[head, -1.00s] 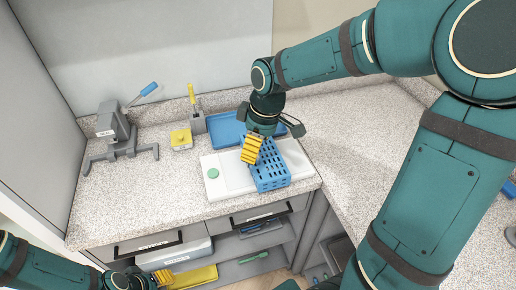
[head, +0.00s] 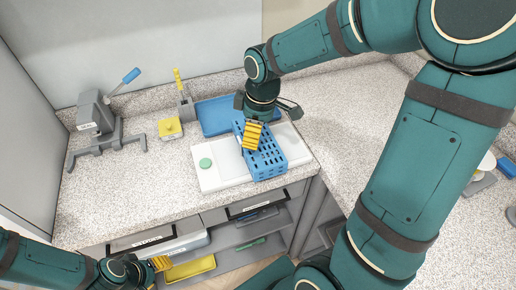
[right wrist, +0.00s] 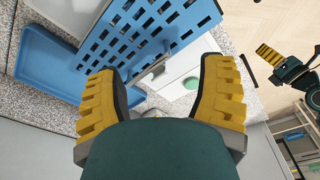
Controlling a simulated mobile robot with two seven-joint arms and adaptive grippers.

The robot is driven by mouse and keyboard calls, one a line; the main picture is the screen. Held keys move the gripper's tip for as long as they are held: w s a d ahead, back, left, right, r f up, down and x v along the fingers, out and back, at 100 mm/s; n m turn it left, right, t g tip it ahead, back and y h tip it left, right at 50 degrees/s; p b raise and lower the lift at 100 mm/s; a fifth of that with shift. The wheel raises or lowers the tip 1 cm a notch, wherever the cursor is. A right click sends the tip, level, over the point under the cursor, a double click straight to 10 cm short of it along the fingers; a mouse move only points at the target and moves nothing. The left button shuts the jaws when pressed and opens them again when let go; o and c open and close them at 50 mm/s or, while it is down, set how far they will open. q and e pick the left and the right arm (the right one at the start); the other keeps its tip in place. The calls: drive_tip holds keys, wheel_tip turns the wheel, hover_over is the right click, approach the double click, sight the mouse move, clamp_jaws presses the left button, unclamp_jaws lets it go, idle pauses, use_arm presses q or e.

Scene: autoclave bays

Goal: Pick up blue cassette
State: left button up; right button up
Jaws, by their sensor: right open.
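The blue cassette (head: 266,160), a perforated box shape, rests on the right part of a white board (head: 222,184) on the counter. Its slotted face fills the top of the right wrist view (right wrist: 140,38). My right gripper (head: 252,136) is open, with yellow ribbed fingers at the cassette's left side in the head view. In the right wrist view the fingers (right wrist: 160,82) are spread apart and empty, and the cassette lies just past their tips. My left gripper (head: 160,264) is low at the counter's front, by the drawers; its jaw opening is unclear.
A blue tray (head: 214,116) lies behind the board. A grey lever device (head: 98,120), a yellow block (head: 170,128) and a holder with a yellow-handled tool (head: 186,106) stand to the left. Open shelves with a yellow tray (head: 190,268) are below. The right counter is largely clear.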

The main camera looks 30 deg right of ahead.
drive_tip(key=f, duration=0.3)
drive_tip(key=f+b, duration=0.1)
drive_tip(key=f, duration=0.1)
drive_tip(key=shift+w, duration=0.25)
clamp_jaws()
